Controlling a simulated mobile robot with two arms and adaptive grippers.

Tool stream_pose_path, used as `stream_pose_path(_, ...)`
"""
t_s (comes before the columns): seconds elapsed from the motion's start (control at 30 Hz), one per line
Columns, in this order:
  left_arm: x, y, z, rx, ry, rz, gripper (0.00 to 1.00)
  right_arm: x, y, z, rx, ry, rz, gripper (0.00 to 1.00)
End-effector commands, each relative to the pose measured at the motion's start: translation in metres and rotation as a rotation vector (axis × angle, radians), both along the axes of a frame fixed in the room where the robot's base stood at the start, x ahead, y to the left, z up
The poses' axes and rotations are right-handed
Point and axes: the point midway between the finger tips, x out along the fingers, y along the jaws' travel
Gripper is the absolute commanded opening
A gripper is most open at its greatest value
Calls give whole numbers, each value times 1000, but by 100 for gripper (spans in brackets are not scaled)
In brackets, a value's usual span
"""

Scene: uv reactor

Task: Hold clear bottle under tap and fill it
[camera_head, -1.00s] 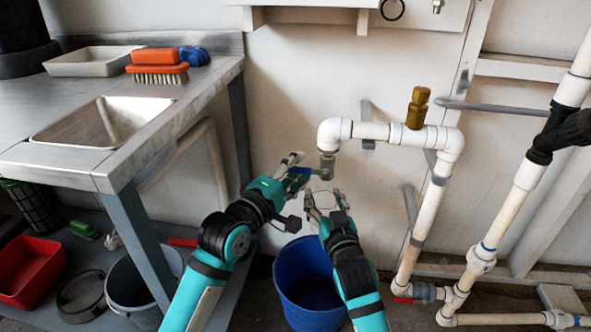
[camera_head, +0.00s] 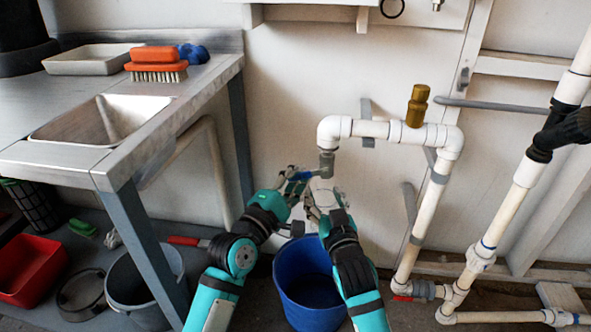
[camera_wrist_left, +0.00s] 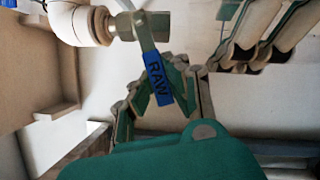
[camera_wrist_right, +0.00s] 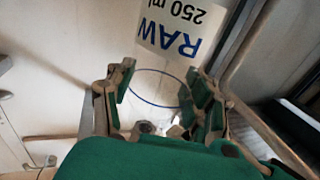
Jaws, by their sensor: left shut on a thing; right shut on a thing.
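The tap (camera_head: 326,161) hangs from the left end of the white pipe. Its handle carries a blue RAW tag (camera_wrist_left: 159,80) in the left wrist view. My left gripper (camera_head: 297,178) is shut on the tap handle, left of the spout; its fingers also show around the handle in the left wrist view (camera_wrist_left: 164,88). My right gripper (camera_head: 324,203) is shut on the clear bottle (camera_head: 321,184), just below the spout. I cannot tell whether water runs.
A blue bucket (camera_head: 308,290) stands on the floor below the grippers. White pipes with a brass valve (camera_head: 417,106) are on the right. A metal sink bench (camera_head: 150,125) is on the left, with a grey bucket (camera_head: 143,285) and red tub (camera_head: 32,270) beneath.

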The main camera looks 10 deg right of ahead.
Motion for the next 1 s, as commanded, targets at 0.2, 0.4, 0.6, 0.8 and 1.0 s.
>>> stream_pose_path(0.2,0,-1,-3,-108,24,4,0,0,0,0,0,-1,0,22)
stream_pose_path(0.4,0,-1,-2,-107,21,5,0,0,0,1,0,-1,0,22)
stream_pose_path(0.6,0,-1,-2,-105,21,3,33,0,0,1,0,-1,0,22)
stream_pose_path(0.8,0,-1,-4,-101,24,3,39,0,0,0,0,-1,0,22)
stream_pose_path(1.0,0,-2,-4,-99,25,3,39,0,0,0,0,-1,0,22)
